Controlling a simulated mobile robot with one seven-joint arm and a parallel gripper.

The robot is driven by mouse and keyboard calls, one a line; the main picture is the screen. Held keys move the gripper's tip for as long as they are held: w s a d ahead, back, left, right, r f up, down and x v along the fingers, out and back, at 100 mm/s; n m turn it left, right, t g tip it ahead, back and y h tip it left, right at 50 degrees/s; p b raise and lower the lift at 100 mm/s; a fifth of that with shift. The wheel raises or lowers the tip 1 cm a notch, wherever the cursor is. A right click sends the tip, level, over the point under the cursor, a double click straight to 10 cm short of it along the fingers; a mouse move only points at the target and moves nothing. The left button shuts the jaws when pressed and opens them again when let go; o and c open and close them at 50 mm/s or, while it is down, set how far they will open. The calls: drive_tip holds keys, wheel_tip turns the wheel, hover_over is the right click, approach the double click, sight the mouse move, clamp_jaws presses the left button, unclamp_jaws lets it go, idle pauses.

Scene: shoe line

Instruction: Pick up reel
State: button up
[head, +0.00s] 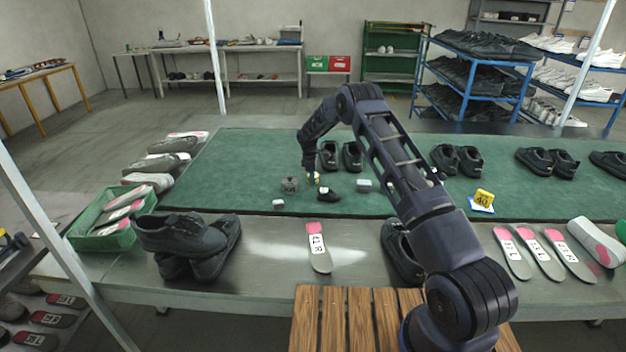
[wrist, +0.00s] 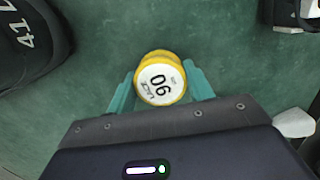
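The reel (wrist: 161,81) is a small yellow cylinder with a white top label marked "90". In the wrist view it sits between the two teal fingers of my gripper (wrist: 160,88), above or on the green mat. The fingers flank it closely; whether they press on it I cannot tell. In the head view my gripper (head: 313,180) is low over the green mat, with a bit of the yellow reel (head: 317,177) showing at its fingers. The contact between reel and mat is hidden.
A grey round object (head: 289,185) lies just left of my gripper, and a small black item (head: 328,195) just right. A pair of black shoes (head: 340,156) stands behind. A pale block (head: 364,185) is farther right. The green mat (head: 240,165) is bare to the left.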

drive_tip(key=shift+c, duration=1.4)
